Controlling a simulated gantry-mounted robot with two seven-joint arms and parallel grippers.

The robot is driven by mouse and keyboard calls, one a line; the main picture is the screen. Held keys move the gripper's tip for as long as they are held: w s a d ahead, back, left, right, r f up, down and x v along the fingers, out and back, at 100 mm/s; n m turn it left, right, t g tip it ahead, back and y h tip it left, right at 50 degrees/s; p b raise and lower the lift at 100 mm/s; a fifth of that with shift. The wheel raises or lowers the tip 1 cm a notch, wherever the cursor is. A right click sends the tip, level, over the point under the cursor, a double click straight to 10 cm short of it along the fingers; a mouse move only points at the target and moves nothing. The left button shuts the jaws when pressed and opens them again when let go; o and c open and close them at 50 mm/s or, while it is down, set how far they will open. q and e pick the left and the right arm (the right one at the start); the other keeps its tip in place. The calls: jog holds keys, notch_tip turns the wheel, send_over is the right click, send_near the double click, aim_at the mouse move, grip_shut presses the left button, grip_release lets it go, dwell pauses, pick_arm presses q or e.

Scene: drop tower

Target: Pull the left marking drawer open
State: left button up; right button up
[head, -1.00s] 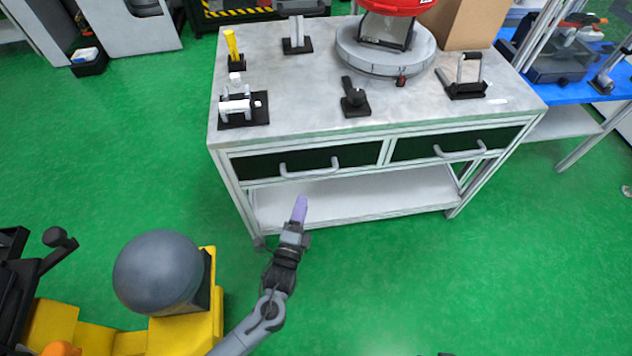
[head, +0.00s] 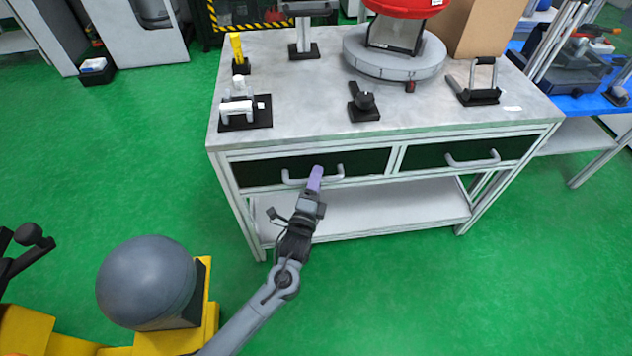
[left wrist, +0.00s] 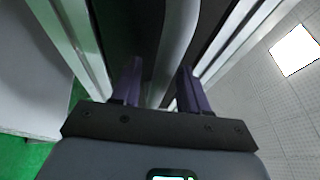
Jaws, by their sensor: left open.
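The left drawer (head: 262,172) has a dark front panel and sits flush in the light frame under the tabletop. Its grey bar handle (head: 292,179) runs across the front; it also shows in the left wrist view (left wrist: 178,45), running between the fingers. In the left wrist view my left gripper (left wrist: 158,88) is open, one finger on each side of the bar. I cannot tell whether either finger touches it. My right gripper is not in view.
The right drawer (head: 425,155) with its own handle (head: 472,162) is beside the left one. A lower shelf (head: 390,207) lies below. Fixtures and a round grey base (head: 393,62) stand on the tabletop (head: 310,105). The green floor in front is clear.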

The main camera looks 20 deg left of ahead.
pick_arm(q)
jog(key=shift+c, duration=0.3)
grip_shut()
